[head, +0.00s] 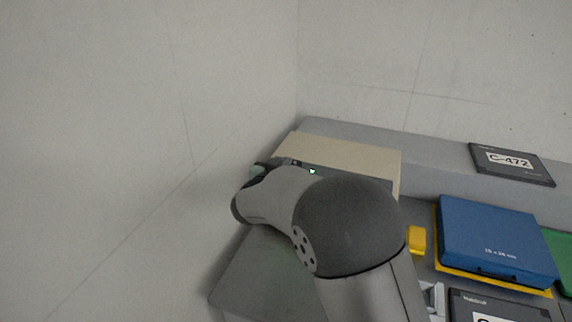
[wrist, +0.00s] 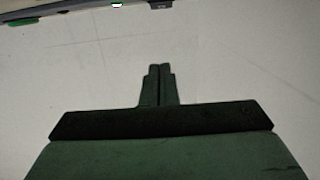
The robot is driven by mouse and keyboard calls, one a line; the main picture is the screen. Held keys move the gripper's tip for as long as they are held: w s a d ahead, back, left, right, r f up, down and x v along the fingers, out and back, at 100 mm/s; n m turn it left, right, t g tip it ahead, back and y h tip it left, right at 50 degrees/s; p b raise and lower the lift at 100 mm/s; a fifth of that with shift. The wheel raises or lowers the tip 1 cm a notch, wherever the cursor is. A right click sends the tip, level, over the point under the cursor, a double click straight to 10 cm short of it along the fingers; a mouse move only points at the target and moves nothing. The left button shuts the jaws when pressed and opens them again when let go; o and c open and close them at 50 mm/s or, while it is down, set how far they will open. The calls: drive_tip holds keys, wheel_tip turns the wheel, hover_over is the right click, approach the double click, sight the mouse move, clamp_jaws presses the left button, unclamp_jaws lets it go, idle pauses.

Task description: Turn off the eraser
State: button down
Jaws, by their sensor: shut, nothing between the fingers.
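A beige box-like unit, likely the eraser (head: 350,150), stands on the grey surface in the back left corner. Its darker front carries a small lit green light (head: 312,171); my arm hides much of that front. In the wrist view only a strip of a unit's edge (wrist: 70,12) shows at the top, with a lit green light and a small dark part (wrist: 160,4) beside it. My gripper (wrist: 160,70) is shut and empty, its fingertips apart from that strip. In the head view the gripper is mostly hidden behind my arm.
A blue case (head: 495,235) on a yellow base, a small yellow block (head: 416,240) and a dark labelled cartridge (head: 498,308) lie to the right. Another cartridge marked C-472 (head: 511,163) lies on the back ledge. A pale wall (head: 130,120) closes the left side.

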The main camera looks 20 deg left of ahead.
drive_tip(key=p, duration=0.2)
hover_over(295, 163)
drive_tip(key=s, duration=0.3)
drive_tip(key=shift+d+f, duration=0.35)
drive_tip(key=f, duration=0.3)
drive_tip(key=shift+w+f+p, duration=0.15)
drive_tip(key=shift+w+p, duration=0.15)
drive_tip(key=shift+p, duration=0.05)
drive_tip(key=shift+f, duration=0.5)
